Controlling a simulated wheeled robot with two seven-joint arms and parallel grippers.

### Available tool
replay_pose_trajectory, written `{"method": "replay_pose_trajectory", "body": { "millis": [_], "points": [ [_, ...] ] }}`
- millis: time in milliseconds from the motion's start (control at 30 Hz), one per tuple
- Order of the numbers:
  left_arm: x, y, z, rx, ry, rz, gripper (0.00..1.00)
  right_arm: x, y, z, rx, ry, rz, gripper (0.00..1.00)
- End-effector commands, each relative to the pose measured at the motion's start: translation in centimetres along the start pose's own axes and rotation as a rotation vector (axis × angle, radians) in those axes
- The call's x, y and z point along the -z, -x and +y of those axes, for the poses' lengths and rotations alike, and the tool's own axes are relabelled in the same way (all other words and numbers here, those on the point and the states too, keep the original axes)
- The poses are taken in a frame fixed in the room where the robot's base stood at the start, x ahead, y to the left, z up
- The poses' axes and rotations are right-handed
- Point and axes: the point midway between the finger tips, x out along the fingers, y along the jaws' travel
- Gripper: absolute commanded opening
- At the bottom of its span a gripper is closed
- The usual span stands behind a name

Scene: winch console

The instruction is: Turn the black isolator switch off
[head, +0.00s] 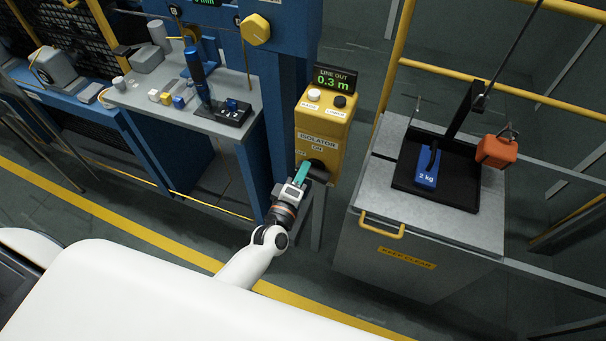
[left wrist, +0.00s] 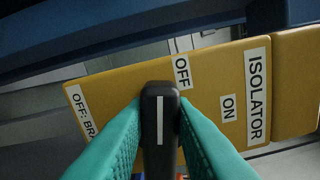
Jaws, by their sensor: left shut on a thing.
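The black isolator switch (left wrist: 160,125) has a white line on its handle. It sits on the yellow isolator box (head: 325,118), low on its front. In the left wrist view the box (left wrist: 215,70) shows the labels ISOLATOR, ON, OFF. The handle's white line runs up the picture, toward the OFF label (left wrist: 182,72) side rather than the ON label (left wrist: 228,107). My left gripper (head: 305,170) is shut on the handle, with a teal finger on each side (left wrist: 160,140). In the head view the gripper hides most of the switch. My right gripper is not in view.
A display (head: 337,78) on the box reads LINE OUT 0.3 m, above a white and a black button. A grey cabinet (head: 385,262) with a yellow handle and a 2 kg block (head: 428,168) stands right.

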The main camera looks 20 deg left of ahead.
Motion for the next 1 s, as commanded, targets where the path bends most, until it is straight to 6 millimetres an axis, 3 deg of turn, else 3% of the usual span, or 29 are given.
{"method": "replay_pose_trajectory", "body": {
  "millis": [400, 1000],
  "points": [
    [0.1, 0.1, 0.7, -0.002, 0.209, 0.001, 0.0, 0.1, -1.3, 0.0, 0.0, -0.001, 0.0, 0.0],
    [0.1, 0.1, 0.7, -0.004, 0.249, 0.001, 0.0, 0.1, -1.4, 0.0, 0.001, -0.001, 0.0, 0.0]
  ]
}}
